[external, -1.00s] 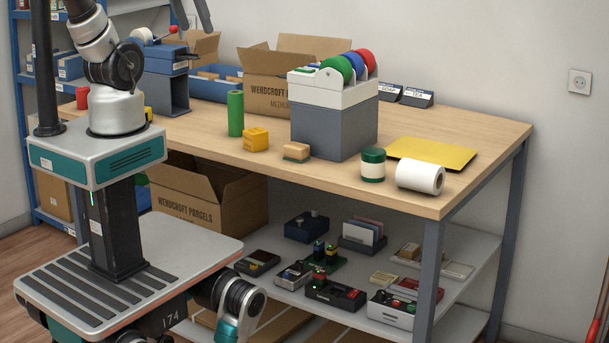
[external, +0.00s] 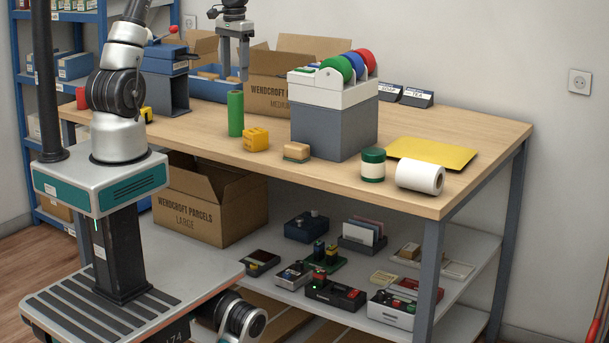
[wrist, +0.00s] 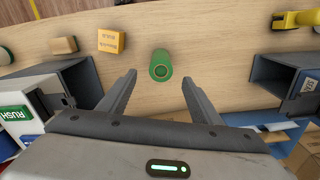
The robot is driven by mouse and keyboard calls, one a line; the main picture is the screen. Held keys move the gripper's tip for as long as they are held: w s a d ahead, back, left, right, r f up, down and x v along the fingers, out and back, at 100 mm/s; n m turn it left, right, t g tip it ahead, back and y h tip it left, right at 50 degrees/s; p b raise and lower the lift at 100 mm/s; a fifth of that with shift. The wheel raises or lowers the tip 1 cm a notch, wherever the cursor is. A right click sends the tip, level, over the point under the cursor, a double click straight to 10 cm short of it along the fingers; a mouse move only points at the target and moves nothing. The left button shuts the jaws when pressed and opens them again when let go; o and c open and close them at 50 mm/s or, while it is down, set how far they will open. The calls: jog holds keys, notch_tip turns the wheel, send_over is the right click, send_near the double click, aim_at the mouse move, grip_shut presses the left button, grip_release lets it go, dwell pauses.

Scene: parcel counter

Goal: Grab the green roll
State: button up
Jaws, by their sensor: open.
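The green roll (external: 236,113) stands upright on the wooden counter, left of the medium cardboard box. My gripper (external: 235,78) is open and hangs pointing down above the roll, apart from it. In the wrist view the roll (wrist: 161,65) is seen from above, just beyond and between the spread fingers of my gripper (wrist: 158,80). Nothing is between the fingers.
A yellow block (external: 256,139) stands close to the roll's right, with a tan block (external: 296,152) farther right. The grey bin (external: 330,125) with tape rolls on top and the medium box (external: 270,97) stand nearby.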

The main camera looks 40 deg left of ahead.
aim_at(236, 112)
notch_tip(236, 112, down, 13)
jog(key=shift+w+a+f+b, duration=0.1)
jog(key=shift+w+f+b, duration=0.1)
jog(key=shift+b, duration=0.2)
jog(key=c, duration=1.2)
